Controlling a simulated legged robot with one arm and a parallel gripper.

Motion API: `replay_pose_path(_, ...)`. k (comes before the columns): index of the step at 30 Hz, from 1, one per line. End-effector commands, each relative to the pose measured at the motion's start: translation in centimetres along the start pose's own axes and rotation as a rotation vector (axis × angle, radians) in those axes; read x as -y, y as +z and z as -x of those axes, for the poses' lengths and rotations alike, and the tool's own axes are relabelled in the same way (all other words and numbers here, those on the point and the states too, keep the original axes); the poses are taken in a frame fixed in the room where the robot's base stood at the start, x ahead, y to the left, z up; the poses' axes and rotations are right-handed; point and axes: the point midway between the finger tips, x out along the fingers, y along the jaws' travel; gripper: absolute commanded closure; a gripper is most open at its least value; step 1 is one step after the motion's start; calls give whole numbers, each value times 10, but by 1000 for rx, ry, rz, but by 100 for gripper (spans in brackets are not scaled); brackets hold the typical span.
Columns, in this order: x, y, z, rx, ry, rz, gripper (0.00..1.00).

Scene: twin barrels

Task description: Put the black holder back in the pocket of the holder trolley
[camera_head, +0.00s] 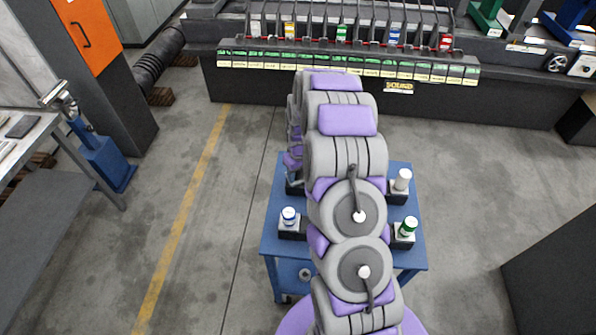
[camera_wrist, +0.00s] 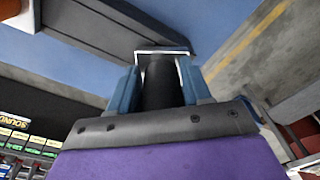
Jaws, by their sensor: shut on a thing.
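The blue holder trolley (camera_head: 270,235) stands under my arm in the head view. It bears black holders with a white bottle (camera_head: 402,178), a green-capped bottle (camera_head: 409,226) and a blue-marked bottle (camera_head: 289,216). In the wrist view my gripper (camera_wrist: 159,80) has its blue fingers on either side of the black holder (camera_wrist: 158,92), which has a pale rim at its far end. Blue surface lies beyond it, and a dark block (camera_wrist: 95,25) is close at upper left. My arm hides the gripper in the head view. Whether the holder touches the trolley cannot be told.
A dark bench with labelled, coloured items (camera_head: 350,65) runs across the back. A grey table (camera_head: 40,190) is at the left, beside an orange-doored cabinet (camera_head: 90,35). A dark block (camera_head: 555,270) is at lower right. The floor around the trolley is clear.

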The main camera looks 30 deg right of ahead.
Motion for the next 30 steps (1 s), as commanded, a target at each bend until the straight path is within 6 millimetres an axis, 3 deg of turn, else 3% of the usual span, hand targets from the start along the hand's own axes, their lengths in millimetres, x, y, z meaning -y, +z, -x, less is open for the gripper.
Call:
replay_pose_path(11,0,0,-7,-2,1,0,99)
replay_pose_path(12,0,0,-7,-2,1,0,48)
replay_pose_path(20,0,0,-8,0,0,0,23)
replay_pose_path(30,0,0,-3,0,0,0,22)
